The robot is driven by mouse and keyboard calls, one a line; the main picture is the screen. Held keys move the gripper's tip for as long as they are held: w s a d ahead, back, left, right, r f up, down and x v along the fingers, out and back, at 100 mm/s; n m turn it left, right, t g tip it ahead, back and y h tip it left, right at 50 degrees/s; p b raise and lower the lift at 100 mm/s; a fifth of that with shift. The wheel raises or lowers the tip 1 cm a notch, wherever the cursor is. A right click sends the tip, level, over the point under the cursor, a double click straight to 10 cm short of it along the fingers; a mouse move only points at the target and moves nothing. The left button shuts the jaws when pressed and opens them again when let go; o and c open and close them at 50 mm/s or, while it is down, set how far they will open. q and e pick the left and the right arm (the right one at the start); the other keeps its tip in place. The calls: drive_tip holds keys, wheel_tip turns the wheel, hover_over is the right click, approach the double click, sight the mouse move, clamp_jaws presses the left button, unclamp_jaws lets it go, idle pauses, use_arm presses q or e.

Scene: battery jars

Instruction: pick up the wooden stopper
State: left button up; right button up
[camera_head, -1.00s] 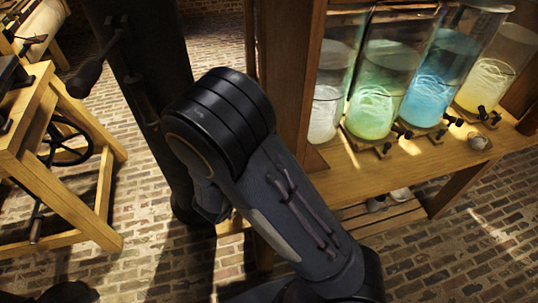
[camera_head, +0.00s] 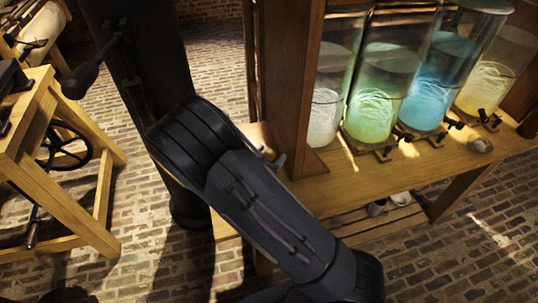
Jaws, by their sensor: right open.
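My right arm comes in from the bottom and reaches up and left in front of the bench. Its right gripper (camera_head: 271,157) shows only as small grey fingertips past the arm, over the left end of the bench by the wooden post. It is open, and mostly hidden behind my own arm links. I see nothing between the fingertips. No wooden stopper can be made out with certainty. A small brown object (camera_head: 528,126) at the right end of the bench is too small to identify. My left gripper is not in view.
Tall glass jars with clear, green (camera_head: 370,112), blue (camera_head: 425,100) and yellow (camera_head: 484,85) liquid stand on the wooden bench (camera_head: 400,168). A wooden post (camera_head: 283,80) rises left of them. A grey lump (camera_head: 480,144) lies at the front. A wooden frame (camera_head: 40,170) stands at left.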

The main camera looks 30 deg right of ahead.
drive_tip(key=shift+c, duration=0.4)
drive_tip(key=c, duration=0.9)
drive_tip(key=shift+c, duration=0.2)
drive_tip(key=shift+r, duration=0.15)
